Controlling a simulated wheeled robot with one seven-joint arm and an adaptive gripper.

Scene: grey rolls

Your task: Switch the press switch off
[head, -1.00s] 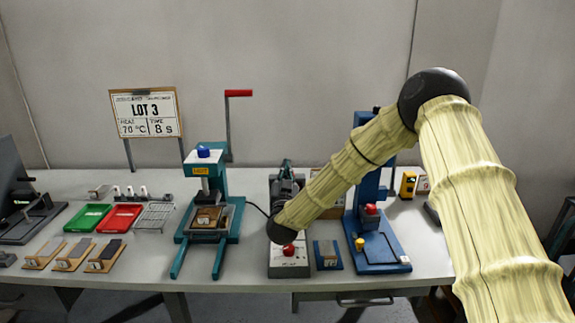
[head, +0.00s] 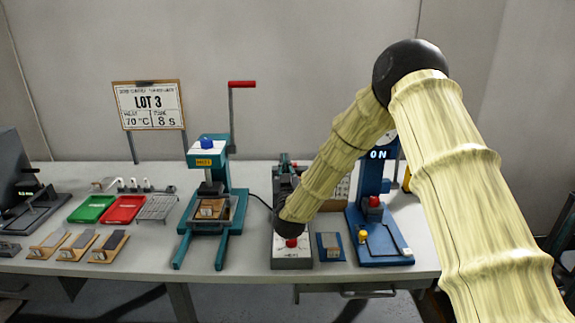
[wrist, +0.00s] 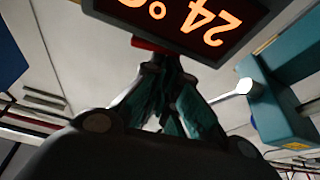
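The teal press (head: 204,180) with a blue knob and a raised red lever stands left of centre in the head view. Right of it is a grey control box (head: 291,262) with a red button (head: 291,243). My black wrist hangs over this box. In the wrist view my gripper (wrist: 160,60) has its teal fingers drawn together at the tips, with nothing seen held. A red part (wrist: 148,45) lies at the fingertips, touching or just beyond them; I cannot tell which. Just past it a dark display (wrist: 185,20) reads 24 °C upside down. No switch position can be read.
A blue stand (head: 382,250) with a lit ON sign is at right. Green (head: 92,209) and red (head: 123,209) trays, a wire rack and several small blocks lie at left. In the wrist view a teal body (wrist: 285,105) stands close on the right.

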